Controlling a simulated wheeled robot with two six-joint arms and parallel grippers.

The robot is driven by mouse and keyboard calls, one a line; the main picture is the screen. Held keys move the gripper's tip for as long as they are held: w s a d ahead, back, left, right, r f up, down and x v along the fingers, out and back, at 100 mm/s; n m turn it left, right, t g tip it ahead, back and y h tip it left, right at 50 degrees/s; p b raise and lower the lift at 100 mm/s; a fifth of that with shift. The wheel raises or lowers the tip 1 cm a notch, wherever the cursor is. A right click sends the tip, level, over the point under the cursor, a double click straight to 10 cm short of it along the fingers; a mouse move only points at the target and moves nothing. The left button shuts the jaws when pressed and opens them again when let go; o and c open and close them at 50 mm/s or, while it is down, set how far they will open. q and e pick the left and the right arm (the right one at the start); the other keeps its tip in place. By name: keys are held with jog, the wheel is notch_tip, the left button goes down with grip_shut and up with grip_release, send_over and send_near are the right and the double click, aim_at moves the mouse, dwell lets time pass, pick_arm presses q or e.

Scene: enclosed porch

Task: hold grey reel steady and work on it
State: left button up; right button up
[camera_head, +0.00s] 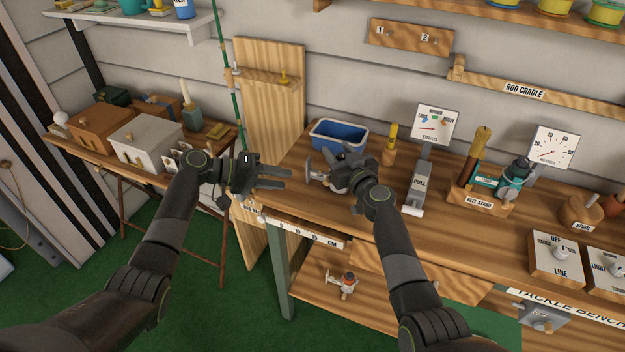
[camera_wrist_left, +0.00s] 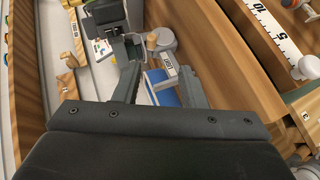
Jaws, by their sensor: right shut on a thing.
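The grey reel (camera_head: 314,171) is at the left part of the bench, at the tips of my right gripper (camera_head: 330,177), which is shut on it. My fingers hide part of the reel. In the left wrist view the reel (camera_wrist_left: 163,40) shows a light wooden knob, with my right gripper (camera_wrist_left: 118,38) beside it. My left gripper (camera_head: 288,179) is open and empty, left of the reel, fingers pointing at it. Its two fingers (camera_wrist_left: 157,72) also show apart in the left wrist view, with the reel beyond their tips.
A blue tray (camera_head: 338,136) stands behind the reel. The PULL gauge (camera_head: 420,186) and the reel stand (camera_head: 482,200) with a teal reel (camera_head: 516,176) are to the right. A ruler (camera_head: 300,233) runs along the bench front. Another reel (camera_head: 344,284) lies on the lower shelf.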

aim_at(327, 181)
pick_arm(q)
jog(key=d+f+t, duration=0.1)
jog(key=d, duration=0.2)
jog(key=w+d+f+n+t, duration=0.1)
jog(key=d, duration=0.2)
jog(key=w+d+n+t, duration=0.1)
jog(key=d, duration=0.3)
jog(key=shift+w+f+t, duration=0.25)
jog(key=shift+f+t, duration=0.05)
jog(key=shift+f, duration=0.1)
jog(key=shift+y, duration=0.3)
grip_shut()
